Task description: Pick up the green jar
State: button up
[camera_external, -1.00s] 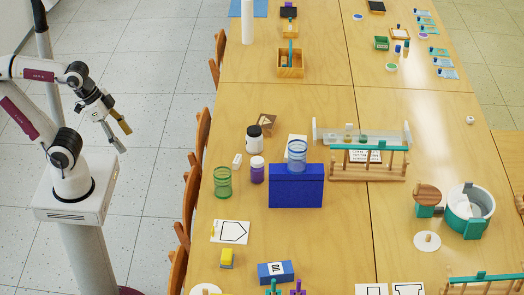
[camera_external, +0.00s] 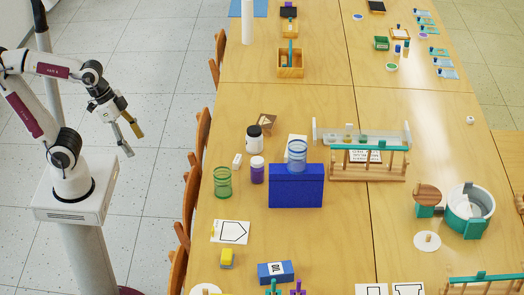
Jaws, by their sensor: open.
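The green jar (camera_external: 222,182) is a see-through, ribbed green cylinder. It stands upright on the wooden table near its left edge. My gripper (camera_external: 134,143) is open and empty, with its two fingers apart and pointing down. It hangs over the floor left of the table, well away from the jar and to its upper left in the view.
Right of the jar stand a purple jar with a white lid (camera_external: 257,170), a white jar with a black lid (camera_external: 254,139) and a small white block (camera_external: 237,160). Chairs (camera_external: 196,155) line the table's left edge.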

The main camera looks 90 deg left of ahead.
aim_at(219, 170)
jog(key=w+a+f+m+h, duration=0.15)
jog(key=w+f, duration=0.25)
jog(key=w, duration=0.5)
jog(key=w+a+f+m+h, duration=0.1)
jog(key=w+a+f, duration=0.25)
jog(key=w, duration=0.55)
jog(key=shift+m+y, duration=0.45)
jog(key=shift+y, duration=0.1)
jog(key=w+a+f, duration=0.2)
jog(key=a+f, duration=0.2)
jog(key=f, duration=0.2)
jog(key=w+a+f, duration=0.2)
jog(key=a+f, duration=0.2)
jog(key=f, duration=0.2)
jog(key=w+a+f, duration=0.2)
jog(key=a+f, duration=0.2)
jog(key=f, duration=0.2)
jog(key=shift+w+a, duration=0.3)
jog(key=shift+w+f, duration=0.1)
jog(key=shift+x, duration=1.1)
jog(key=shift+f, duration=0.1)
